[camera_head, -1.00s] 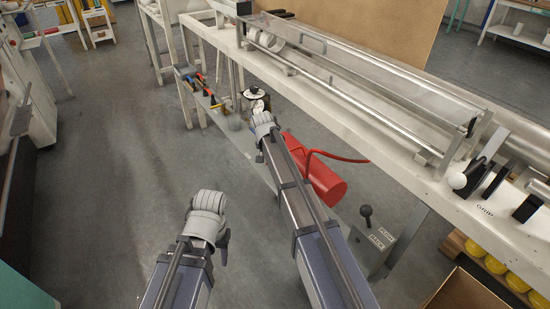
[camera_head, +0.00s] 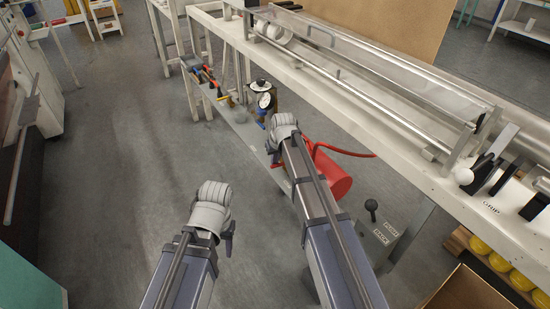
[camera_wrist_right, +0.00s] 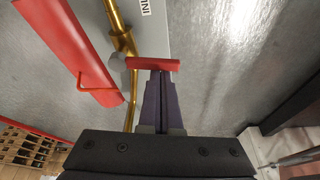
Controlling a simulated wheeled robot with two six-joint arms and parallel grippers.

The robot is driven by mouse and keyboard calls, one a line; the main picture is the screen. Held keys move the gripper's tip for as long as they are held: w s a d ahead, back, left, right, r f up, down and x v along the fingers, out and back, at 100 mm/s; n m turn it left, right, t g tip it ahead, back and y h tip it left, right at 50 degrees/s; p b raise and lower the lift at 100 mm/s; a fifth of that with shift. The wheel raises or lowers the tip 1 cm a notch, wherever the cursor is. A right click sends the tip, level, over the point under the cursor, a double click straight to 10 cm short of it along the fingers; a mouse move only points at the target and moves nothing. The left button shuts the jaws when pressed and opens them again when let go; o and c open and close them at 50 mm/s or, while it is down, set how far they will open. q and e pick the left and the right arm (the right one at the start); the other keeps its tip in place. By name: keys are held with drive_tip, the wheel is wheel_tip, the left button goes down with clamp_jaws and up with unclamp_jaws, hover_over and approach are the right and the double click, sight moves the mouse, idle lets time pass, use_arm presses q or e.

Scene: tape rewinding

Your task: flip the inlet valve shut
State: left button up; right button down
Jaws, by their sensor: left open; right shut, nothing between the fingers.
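The inlet valve's red lever (camera_wrist_right: 153,64) shows in the right wrist view, lying crosswise to a brass pipe (camera_wrist_right: 121,42).
A red cylinder (camera_head: 328,175) with a red hose lies close right of my right wrist. A round gauge (camera_head: 264,100) stands beyond it. A long white bench (camera_head: 380,125) runs along the right. A black-knobbed lever (camera_head: 371,206) stands nearer. Floor on the left is clear.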

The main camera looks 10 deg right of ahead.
drive_tip(key=shift+s, duration=0.35)
idle(0.4)
drive_tip(key=w, duration=0.2)
drive_tip(key=w+a, duration=0.1)
drive_tip(key=w, duration=0.1)
drive_tip(key=shift+w+a, duration=0.1)
drive_tip(key=shift+a, duration=0.05)
drive_tip(key=p+v, duration=0.9)
drive_tip(key=v, duration=0.1)
drive_tip(key=shift+d, duration=0.3)
drive_tip(key=shift+s, duration=0.2)
